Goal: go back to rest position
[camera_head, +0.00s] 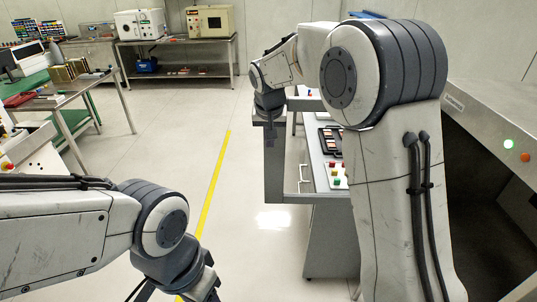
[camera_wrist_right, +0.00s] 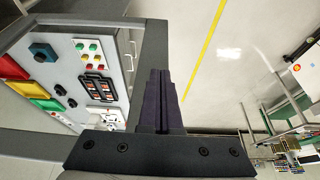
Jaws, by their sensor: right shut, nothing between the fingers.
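My right arm rises on the right of the head view and bends over to the left. Its gripper (camera_head: 270,132) points down beside a grey machine bench (camera_head: 325,225). In the right wrist view the right gripper (camera_wrist_right: 160,74) has its two dark fingers together with nothing between them. My left arm comes in from the lower left of the head view. Its wrist (camera_head: 200,278) runs off the bottom edge, and the left gripper is outside the picture.
A control panel with coloured buttons (camera_head: 338,180) tops the bench and also shows in the right wrist view (camera_wrist_right: 70,75). A yellow floor line (camera_head: 214,180) crosses clear floor. A side table (camera_head: 75,100) and a back shelf (camera_head: 180,40) hold equipment.

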